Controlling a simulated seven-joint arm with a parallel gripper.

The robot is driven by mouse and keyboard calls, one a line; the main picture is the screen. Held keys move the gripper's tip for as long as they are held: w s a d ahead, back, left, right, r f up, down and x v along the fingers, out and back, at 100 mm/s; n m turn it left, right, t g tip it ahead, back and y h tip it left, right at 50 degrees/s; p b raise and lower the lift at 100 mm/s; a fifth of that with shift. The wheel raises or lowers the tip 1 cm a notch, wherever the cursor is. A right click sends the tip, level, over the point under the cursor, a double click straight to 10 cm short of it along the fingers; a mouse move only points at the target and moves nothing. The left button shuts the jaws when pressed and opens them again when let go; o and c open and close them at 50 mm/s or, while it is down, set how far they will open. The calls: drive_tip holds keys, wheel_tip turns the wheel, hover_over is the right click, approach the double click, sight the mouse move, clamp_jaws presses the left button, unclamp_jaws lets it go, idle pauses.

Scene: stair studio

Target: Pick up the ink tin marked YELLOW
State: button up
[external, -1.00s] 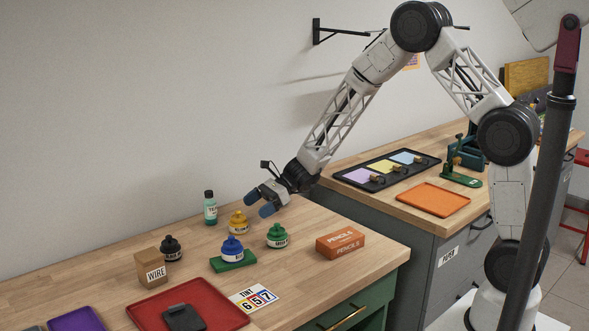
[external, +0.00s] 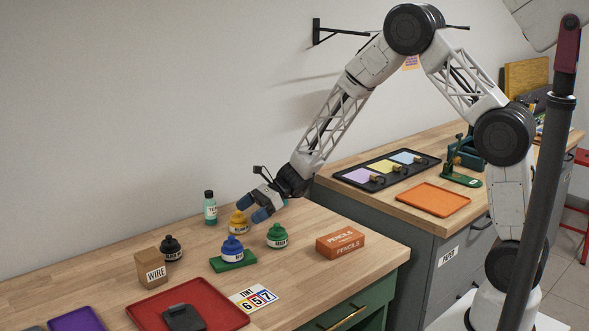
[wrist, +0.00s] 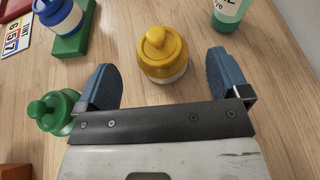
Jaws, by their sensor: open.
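The yellow ink tin (external: 239,224) has a yellow top and a white label band and stands upright on the wooden bench. In the wrist view the tin (wrist: 163,54) sits between and just beyond the fingertips, with clear gaps on both sides. My gripper (external: 254,207) is open and empty, close above the tin and to its right in the external view. In the wrist view its blue fingers (wrist: 160,72) are spread wide. The lettering on the tin's label is too small to read.
A green tin (external: 277,236) stands close to one finger. A blue tin (external: 233,248) is on a green block (external: 233,263). A teal bottle (external: 210,207) stands behind. A black tin (external: 171,248), WIRE box (external: 151,268), PENCILS box (external: 340,242) and red tray (external: 218,303) are around.

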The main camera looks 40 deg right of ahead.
sight(238, 217)
drive_tip(key=shift+x, duration=2.5)
drive_tip(key=shift+d+f, duration=0.1)
drive_tip(key=shift+f, duration=0.05)
drive_tip(key=c, duration=1.2)
drive_tip(key=shift+r, duration=5.05)
